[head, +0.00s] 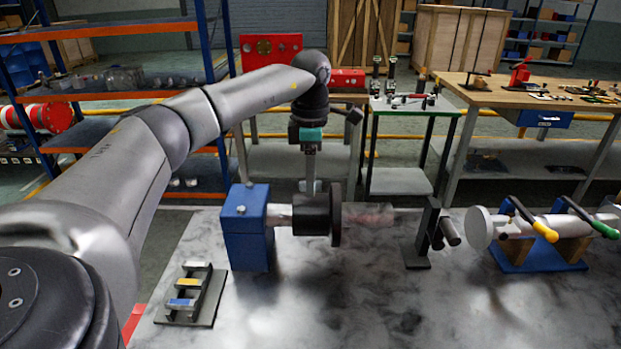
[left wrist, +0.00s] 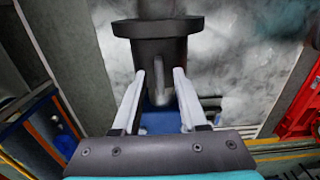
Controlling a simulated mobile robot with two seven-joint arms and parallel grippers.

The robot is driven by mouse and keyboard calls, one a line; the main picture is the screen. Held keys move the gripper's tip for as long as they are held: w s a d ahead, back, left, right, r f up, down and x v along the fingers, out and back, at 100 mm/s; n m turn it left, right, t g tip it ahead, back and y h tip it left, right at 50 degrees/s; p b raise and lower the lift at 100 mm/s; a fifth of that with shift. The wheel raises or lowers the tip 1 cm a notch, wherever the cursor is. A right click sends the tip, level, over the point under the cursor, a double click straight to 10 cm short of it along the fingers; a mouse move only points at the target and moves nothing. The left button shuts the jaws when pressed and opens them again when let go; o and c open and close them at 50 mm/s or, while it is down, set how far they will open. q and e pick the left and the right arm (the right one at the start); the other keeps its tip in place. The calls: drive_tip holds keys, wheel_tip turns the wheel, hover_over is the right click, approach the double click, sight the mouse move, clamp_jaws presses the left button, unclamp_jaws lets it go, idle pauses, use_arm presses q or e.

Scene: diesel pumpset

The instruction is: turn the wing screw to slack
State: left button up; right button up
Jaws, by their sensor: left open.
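The black coupling body (head: 312,215) sits on a silver shaft beside a blue block, with a wide flange (head: 336,213) on its right end. My left gripper (head: 310,188) points straight down over its top. In the left wrist view the dark coupling (left wrist: 157,50) lies beyond the fingers. A narrow grey upright tab (left wrist: 160,82), which looks like the wing screw, stands between the open fingers of my left gripper (left wrist: 160,75), with gaps on both sides. In the head view the wing screw is hidden or too small to make out. My right gripper is not in view.
The blue block (head: 247,228) stands left of the coupling. A rack of small bars (head: 192,295) lies at front left. A black bracket (head: 431,235) and a pipe assembly with yellow and green-tipped levers (head: 545,228) stand to the right. The front middle of the tabletop (head: 350,300) is clear.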

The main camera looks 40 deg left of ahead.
use_arm(q)
clamp_jaws()
idle(0.6)
